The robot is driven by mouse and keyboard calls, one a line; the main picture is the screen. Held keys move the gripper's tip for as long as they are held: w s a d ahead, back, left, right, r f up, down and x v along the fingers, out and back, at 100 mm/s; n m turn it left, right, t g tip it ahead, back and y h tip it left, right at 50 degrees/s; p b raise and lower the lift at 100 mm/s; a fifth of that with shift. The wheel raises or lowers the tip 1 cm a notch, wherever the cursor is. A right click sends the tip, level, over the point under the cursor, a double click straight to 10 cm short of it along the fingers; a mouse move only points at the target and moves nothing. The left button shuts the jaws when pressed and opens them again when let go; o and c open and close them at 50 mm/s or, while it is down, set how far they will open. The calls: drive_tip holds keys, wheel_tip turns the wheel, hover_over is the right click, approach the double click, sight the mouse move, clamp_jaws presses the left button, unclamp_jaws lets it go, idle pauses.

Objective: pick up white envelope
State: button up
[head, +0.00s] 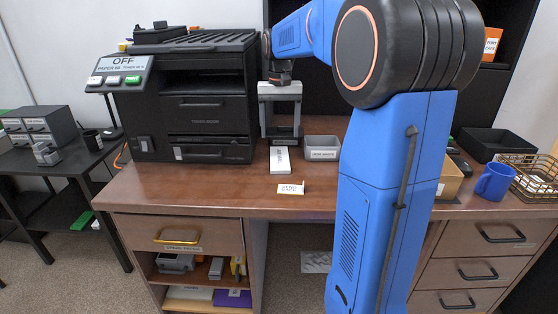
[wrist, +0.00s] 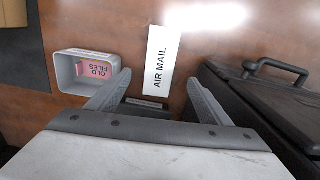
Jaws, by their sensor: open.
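A white envelope (head: 280,160) marked "AIR MAIL" lies flat on the brown desk, right of the black printer. In the wrist view the envelope (wrist: 160,50) is upper middle, its lower end near the fingers. My gripper (head: 281,126) points down above the back of the desk, behind the envelope. In the wrist view my gripper (wrist: 160,78) has its two grey fingers spread wide with nothing held between them. A dark object with a small label (wrist: 145,103) shows between the fingers, beyond the envelope's end.
A grey bin (head: 322,148) stands right of the envelope; a pink label shows inside it. The black printer (head: 200,100) is close on the left. A small white card (head: 291,188) lies at the desk's front. A blue mug (head: 494,181) and wire basket (head: 541,185) stand far right.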

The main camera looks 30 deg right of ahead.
sight(280, 158)
drive_tip(key=shift+s+a+f, duration=0.1)
drive_tip(key=shift+s+f, duration=0.05)
drive_tip(key=shift+f, duration=4.5)
drive_tip(key=c, duration=1.1)
